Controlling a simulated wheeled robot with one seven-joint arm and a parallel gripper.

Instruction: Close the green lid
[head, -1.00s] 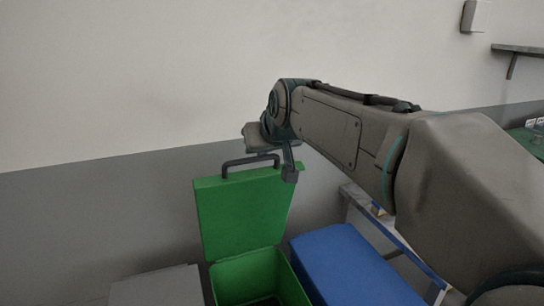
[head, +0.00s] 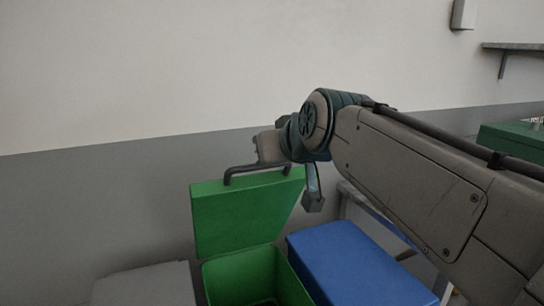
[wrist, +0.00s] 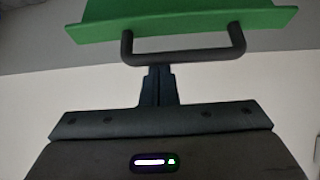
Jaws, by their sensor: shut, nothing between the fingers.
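The green lid (head: 240,212) stands raised, nearly upright, at the back of the open green bin (head: 240,270). Its dark handle (head: 258,168) is on its top edge. My gripper (wrist: 158,75) is shut and empty; its fingertips appear close to the handle bar (wrist: 185,55) in the wrist view, where the green lid (wrist: 190,20) also shows. I cannot tell whether they touch. In the head view, the gripper body is by the top of the lid, behind the handle, and its fingertips are hidden.
A closed blue bin (head: 355,262) stands right of the green one. A grey box (head: 145,285) is at the left. A wall (head: 90,210) rises behind. A shelf (head: 515,48) and a green surface (head: 515,140) are at the right.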

